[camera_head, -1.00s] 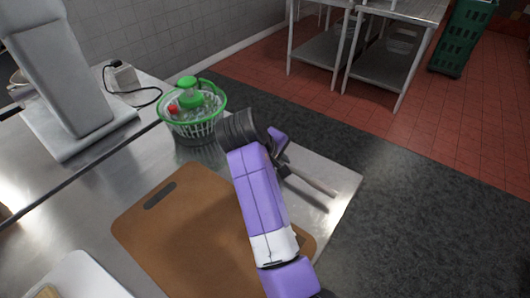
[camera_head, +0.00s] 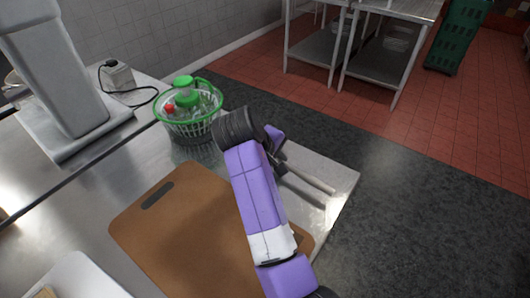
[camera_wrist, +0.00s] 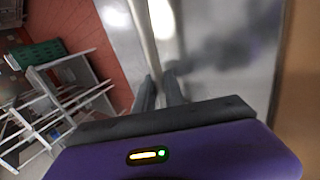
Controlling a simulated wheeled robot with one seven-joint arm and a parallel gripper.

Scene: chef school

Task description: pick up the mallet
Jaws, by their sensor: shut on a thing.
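My gripper (camera_head: 279,169) is shut on the mallet's handle, with my purple wrist partly covering the mallet in the head view. In the wrist view the handle (camera_wrist: 144,38) runs up from between the two dark fingertips (camera_wrist: 159,82). Whether the mallet touches the counter I cannot tell.
A brown cutting board (camera_head: 180,225) lies left of my wrist. A grey appliance (camera_head: 60,80) stands at left. The steel counter (camera_head: 325,170) ends just right of the handle.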

